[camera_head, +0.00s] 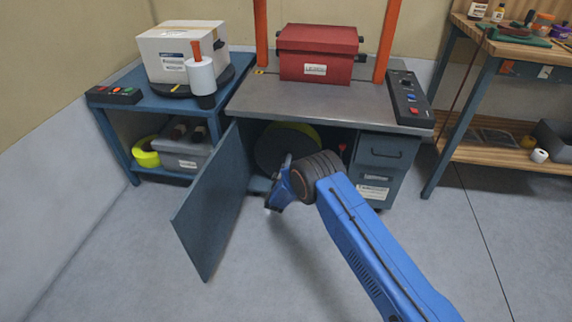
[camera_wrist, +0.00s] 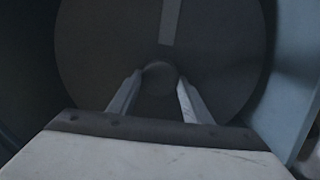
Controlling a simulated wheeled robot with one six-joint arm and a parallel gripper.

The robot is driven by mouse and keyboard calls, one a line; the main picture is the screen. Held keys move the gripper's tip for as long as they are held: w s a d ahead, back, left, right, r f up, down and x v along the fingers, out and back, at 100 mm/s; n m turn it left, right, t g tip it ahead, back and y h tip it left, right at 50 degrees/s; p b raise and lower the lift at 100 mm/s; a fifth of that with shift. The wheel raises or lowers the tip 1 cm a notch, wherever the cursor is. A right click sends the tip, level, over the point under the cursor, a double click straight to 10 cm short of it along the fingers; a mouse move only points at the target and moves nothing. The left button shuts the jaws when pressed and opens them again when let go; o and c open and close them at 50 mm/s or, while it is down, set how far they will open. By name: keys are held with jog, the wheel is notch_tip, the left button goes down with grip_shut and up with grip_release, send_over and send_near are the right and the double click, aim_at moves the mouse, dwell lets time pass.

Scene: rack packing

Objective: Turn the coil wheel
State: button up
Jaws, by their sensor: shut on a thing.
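The coil wheel (camera_wrist: 220,60) is a large dark disc with a pale stripe running up from near its centre, filling much of the wrist view. In the head view, the wheel (camera_head: 283,148) stands inside the open cabinet under the bench, with a yellow-green edge behind it. My gripper (camera_head: 274,200) reaches into the cabinet opening from the front. In the wrist view, my gripper's two fingers (camera_wrist: 157,92) are shut on a small round knob (camera_wrist: 158,76) on the wheel's face. In the head view the fingertips are mostly hidden by my wrist.
The cabinet door (camera_head: 212,205) hangs open at the left. Drawers (camera_head: 380,152) stand right of the opening. A red box (camera_head: 318,52) sits on the bench between orange posts (camera_head: 388,40). A control panel (camera_head: 407,98) lies on the right. The floor in front is clear.

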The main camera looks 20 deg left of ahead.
jog(key=shift+f+n, duration=0.1)
jog(key=shift+n, duration=1.9)
jog(key=o, duration=1.5)
jog(key=shift+s, duration=0.1)
jog(key=v, duration=1.7)
jog(key=shift+s+d, duration=0.1)
jog(key=shift+s, duration=0.05)
